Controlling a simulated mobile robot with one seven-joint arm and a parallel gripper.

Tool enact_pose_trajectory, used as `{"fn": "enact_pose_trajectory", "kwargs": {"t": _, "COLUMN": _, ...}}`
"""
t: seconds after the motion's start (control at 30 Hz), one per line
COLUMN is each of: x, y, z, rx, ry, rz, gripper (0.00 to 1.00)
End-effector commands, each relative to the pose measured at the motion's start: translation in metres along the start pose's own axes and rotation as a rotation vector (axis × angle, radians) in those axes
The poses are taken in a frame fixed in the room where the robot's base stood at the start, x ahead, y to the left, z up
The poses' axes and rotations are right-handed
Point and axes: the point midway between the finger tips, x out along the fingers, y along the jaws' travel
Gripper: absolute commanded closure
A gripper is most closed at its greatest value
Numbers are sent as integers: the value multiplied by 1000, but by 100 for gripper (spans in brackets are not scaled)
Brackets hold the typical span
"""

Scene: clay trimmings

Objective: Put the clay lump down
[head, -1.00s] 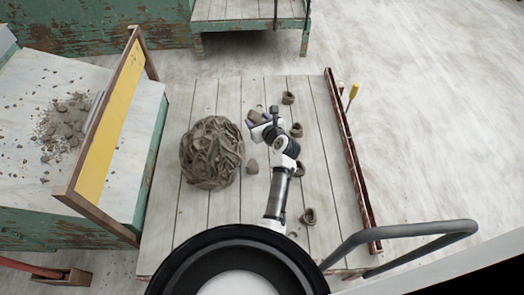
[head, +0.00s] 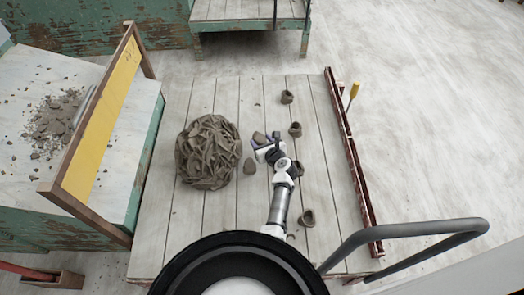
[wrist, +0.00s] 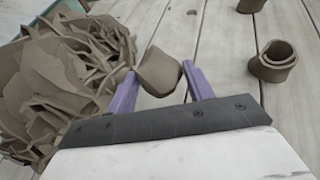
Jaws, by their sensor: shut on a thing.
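A brown clay lump (head: 259,137) is between the purple fingers of my gripper (head: 264,146) in the head view. In the wrist view the clay lump (wrist: 158,72) sits between the two fingertips (wrist: 160,82), with my gripper shut on it. The gripper is over the pale plank surface; its height above the planks is hard to tell. A large round heap of clay trimmings (head: 207,152) is close on the left, and the heap also fills the left of the wrist view (wrist: 60,75).
Several small hollow clay pieces (head: 295,129) lie on the planks to the right and behind. A dark red rail (head: 352,165) edges the right side. A yellow board (head: 105,115) stands at the left. Bare planks (head: 225,95) show beyond the heap.

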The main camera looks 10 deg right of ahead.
Motion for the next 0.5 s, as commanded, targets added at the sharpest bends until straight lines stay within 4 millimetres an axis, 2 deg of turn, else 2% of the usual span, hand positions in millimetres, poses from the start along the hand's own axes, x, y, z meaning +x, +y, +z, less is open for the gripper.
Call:
{"fn": "enact_pose_trajectory", "kwargs": {"t": 0.3, "x": 16, "y": -1, "z": -38, "rx": 0, "ry": 0, "rz": -1, "gripper": 75}}
{"fn": "enact_pose_trajectory", "kwargs": {"t": 0.5, "x": 18, "y": -1, "z": -41, "rx": -1, "ry": -2, "rz": -2, "gripper": 75}}
